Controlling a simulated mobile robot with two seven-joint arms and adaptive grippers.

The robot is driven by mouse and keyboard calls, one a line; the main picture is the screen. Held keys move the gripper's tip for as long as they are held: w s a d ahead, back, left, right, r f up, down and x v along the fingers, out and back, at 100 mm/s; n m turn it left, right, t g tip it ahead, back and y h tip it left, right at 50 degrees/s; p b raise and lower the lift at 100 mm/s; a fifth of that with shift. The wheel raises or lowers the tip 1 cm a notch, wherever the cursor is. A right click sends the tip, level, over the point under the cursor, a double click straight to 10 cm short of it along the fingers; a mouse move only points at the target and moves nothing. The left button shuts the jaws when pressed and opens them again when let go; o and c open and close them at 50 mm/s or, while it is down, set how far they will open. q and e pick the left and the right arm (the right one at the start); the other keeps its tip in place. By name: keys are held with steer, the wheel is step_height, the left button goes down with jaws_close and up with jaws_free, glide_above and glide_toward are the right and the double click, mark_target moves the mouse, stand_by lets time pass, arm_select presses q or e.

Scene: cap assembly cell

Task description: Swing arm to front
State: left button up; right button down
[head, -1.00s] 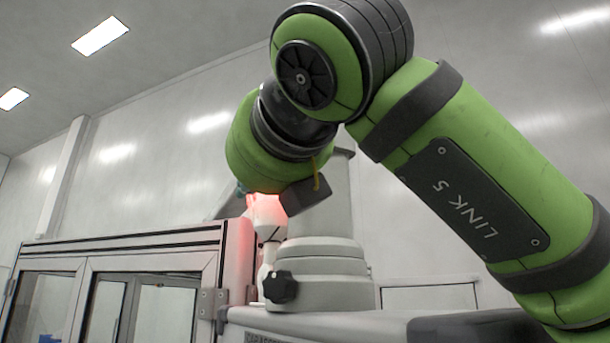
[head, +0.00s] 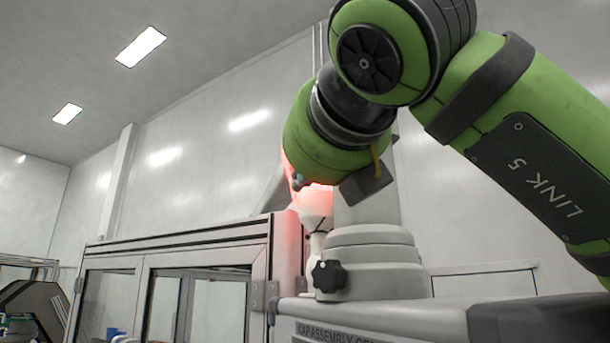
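A green and dark grey arm marked "LINK 5" (head: 545,185) comes in from the right side. It rises to a round joint with a dark ribbed hub (head: 369,60), then bends down and left to a green end section (head: 318,150). At its lower end is a dark grey angular piece (head: 368,187), which seems to be part of my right gripper. It appears in front of a grey column (head: 365,240); I cannot tell the gap between them. No fingertips can be made out, nor anything held. My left gripper is not in view.
A glazed metal-framed cabinet (head: 170,243) stands left of the column, with a red-lit white fitting (head: 315,203) at its corner. A black knob (head: 329,276) is on the column base. A dark machine (head: 38,305) is at the far left. The upper left is open.

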steer(key=shift+c, duration=1.4)
jaws_free()
steer(key=shift+o, duration=0.7)
steer(key=shift+a, duration=0.2)
steer(key=shift+s, duration=0.15)
steer(key=b+v, duration=0.3)
steer(key=v, duration=0.5)
steer(key=shift+d, duration=0.3)
